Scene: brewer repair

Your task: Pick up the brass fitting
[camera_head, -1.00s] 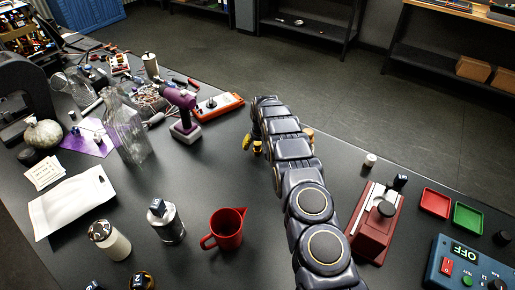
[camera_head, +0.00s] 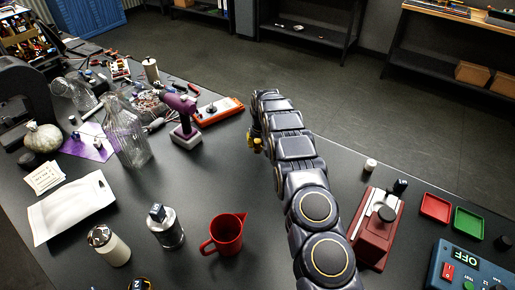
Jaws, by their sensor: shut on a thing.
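My gripper (camera_head: 256,142) is at the far end of my arm, above the middle of the black table. Only a small yellow and dark part of it shows, at the left side of the arm. The rest is hidden behind my arm links. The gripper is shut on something. I cannot make out the brass fitting as a separate thing; what sits between the fingers is hidden by the arm.
A red jug (camera_head: 227,236) and a metal canister (camera_head: 165,228) stand in front. A dark red machine (camera_head: 374,231) stands right of the arm. The table's far edge is close behind.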

